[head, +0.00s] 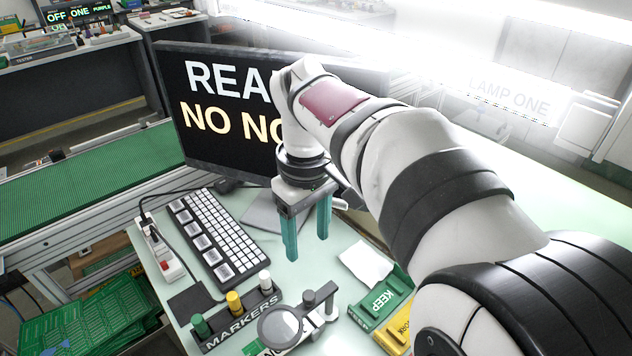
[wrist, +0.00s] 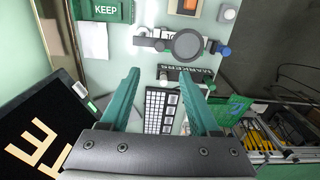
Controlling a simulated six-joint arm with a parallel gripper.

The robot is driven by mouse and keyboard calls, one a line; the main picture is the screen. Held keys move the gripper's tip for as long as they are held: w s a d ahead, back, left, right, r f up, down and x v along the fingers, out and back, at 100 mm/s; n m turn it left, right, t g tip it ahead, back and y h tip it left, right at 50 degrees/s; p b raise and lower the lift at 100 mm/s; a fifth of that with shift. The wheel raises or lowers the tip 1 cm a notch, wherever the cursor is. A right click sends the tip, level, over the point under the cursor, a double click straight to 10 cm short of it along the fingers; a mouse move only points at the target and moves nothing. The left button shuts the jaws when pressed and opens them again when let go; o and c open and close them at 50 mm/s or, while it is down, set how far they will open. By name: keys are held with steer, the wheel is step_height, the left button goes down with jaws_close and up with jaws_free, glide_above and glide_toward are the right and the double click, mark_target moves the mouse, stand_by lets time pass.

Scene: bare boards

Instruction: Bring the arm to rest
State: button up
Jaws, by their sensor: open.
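My gripper (head: 307,232) has two teal fingers and hangs above the pale green bench, pointing down. Its fingers are apart with nothing between them. In the wrist view my gripper (wrist: 157,85) also shows open and empty, above the bench. In the head view it is in front of the dark screen (head: 225,110) and to the right of the white keyboard (head: 217,232). My arm reaches in from the lower right and hides part of the screen's text.
A markers holder (head: 240,322), a round magnifier (head: 280,327) and a green KEEP bin (head: 384,303) stand near the front. A white sheet (head: 366,262) lies behind the bin. A green conveyor (head: 90,180) runs at the left. The bench at the right looks clear.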

steer(key=shift+r, duration=0.1)
steer(key=s+d+f+m, duration=0.2)
steer(key=s+d+m, duration=0.1)
steer(key=s+m, duration=0.2)
steer(key=s+d+f+m+y, duration=0.1)
steer(key=s+d+f+m, duration=0.2)
steer(key=s, duration=0.6)
steer(key=s+d+f+m, duration=0.2)
steer(key=s+d+m, duration=0.2)
steer(key=s+m, duration=0.2)
steer(key=shift+s+d+f+m+y, duration=0.3)
steer(key=shift+s+d+m+y, duration=0.1)
steer(key=shift+s, duration=0.5)
steer(key=shift+o, duration=0.3)
